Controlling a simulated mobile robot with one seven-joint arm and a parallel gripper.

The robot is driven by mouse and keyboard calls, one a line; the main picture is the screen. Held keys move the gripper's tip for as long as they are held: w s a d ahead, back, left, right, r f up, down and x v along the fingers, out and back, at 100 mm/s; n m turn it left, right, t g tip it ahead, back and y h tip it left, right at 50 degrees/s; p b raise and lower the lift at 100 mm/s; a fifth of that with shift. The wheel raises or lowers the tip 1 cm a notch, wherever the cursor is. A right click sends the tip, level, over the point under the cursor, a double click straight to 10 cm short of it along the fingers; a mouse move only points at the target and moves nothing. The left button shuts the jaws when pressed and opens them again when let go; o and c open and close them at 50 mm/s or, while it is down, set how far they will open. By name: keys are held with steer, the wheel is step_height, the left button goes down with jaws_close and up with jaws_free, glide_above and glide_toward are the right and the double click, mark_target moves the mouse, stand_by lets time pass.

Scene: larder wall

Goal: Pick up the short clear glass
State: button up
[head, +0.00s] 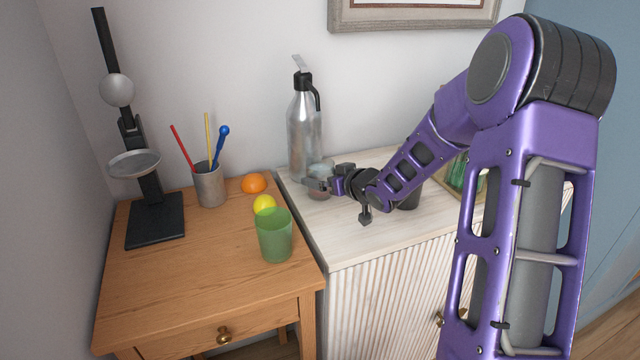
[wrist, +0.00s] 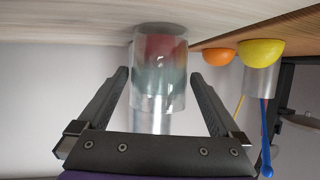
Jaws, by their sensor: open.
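The short clear glass (head: 319,170) stands upright on the whitewashed cabinet, in front of the metal flask. In the wrist view the clear glass (wrist: 160,70) shows upside down, with reddish and greenish tints seen through it. My gripper (head: 321,183) is at the glass, partly covering it in the head view. In the wrist view my gripper (wrist: 160,80) is open, with one finger on each side of the glass. A gap shows between each finger and the glass, so it is not gripped.
A metal flask (head: 304,130) stands close behind the glass. A dark cup (head: 409,194) is partly hidden behind my arm.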

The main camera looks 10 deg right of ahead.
steer(key=x, duration=0.2)
steer(key=shift+w+f, duration=0.1)
steer(key=shift+w, duration=0.15)
jaws_close()
stand_by(0.3)
